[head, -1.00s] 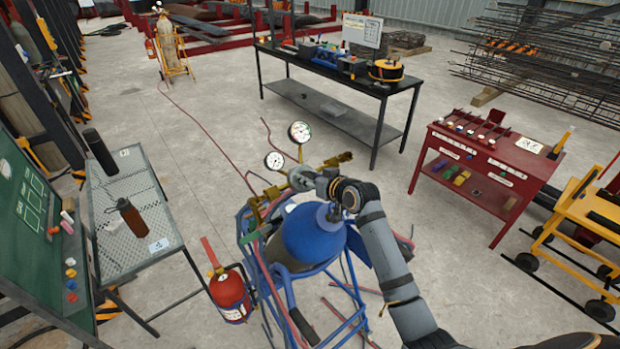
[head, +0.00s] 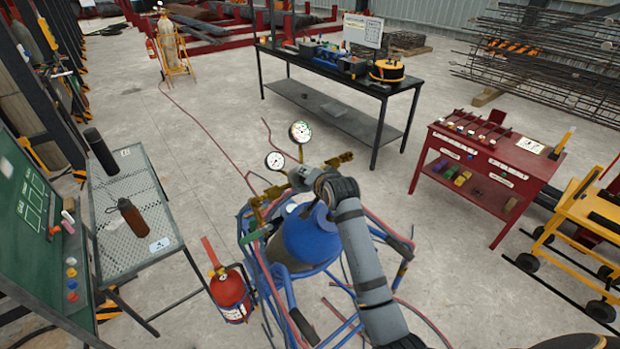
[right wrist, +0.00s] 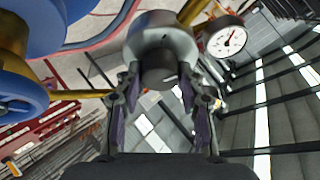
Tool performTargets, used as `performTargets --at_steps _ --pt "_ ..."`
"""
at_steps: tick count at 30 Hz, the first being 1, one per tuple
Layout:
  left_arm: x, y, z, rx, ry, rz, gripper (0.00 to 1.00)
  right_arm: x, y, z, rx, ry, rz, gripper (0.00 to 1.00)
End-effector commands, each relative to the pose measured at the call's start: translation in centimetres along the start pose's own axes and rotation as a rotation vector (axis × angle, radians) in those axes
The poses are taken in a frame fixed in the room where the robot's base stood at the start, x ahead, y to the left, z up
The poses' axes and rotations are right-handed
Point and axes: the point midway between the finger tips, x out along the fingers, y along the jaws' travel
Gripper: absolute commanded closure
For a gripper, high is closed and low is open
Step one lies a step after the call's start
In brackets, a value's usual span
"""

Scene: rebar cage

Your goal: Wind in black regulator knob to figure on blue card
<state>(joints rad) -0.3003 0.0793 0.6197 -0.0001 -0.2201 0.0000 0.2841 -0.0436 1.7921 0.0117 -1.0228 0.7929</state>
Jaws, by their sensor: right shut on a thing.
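A brass regulator (head: 272,192) with two round white gauges, a left one (head: 275,161) and a right one (head: 300,132), sits above a blue cylinder (head: 305,235). My right gripper (head: 303,180) is at the regulator, its fingers mostly hidden by my wrist. In the right wrist view, it (right wrist: 162,95) is shut on a round, dark grey regulator knob (right wrist: 162,62), held between the fingertips. One gauge (right wrist: 222,37) shows beside the knob, its figures too small to read. My left gripper is not in view.
A red extinguisher (head: 230,292) hangs left of the blue tubular cart (head: 345,325). The mesh table (head: 125,262) with two bottles stands at the left. A black workbench (head: 345,80) and a red tool cart (head: 485,165) stand beyond. Open concrete floor lies between them.

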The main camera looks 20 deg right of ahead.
Motion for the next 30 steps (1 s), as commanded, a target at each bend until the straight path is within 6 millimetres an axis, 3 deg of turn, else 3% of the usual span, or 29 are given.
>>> performTargets --at_steps 23,24,28,30 --pt "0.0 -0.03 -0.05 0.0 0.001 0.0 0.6 0.01 -0.01 0.05 0.088 -0.002 0.028 0.93" --pt "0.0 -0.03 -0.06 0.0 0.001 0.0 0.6 0.01 -0.01 0.05 0.088 -0.002 0.028 0.56" --pt "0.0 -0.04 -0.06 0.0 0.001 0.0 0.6 0.01 -0.01 0.04 0.088 -0.001 0.028 0.39" --pt "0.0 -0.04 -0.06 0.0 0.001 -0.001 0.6 0.01 -0.02 0.03 0.087 -0.001 0.028 0.39"
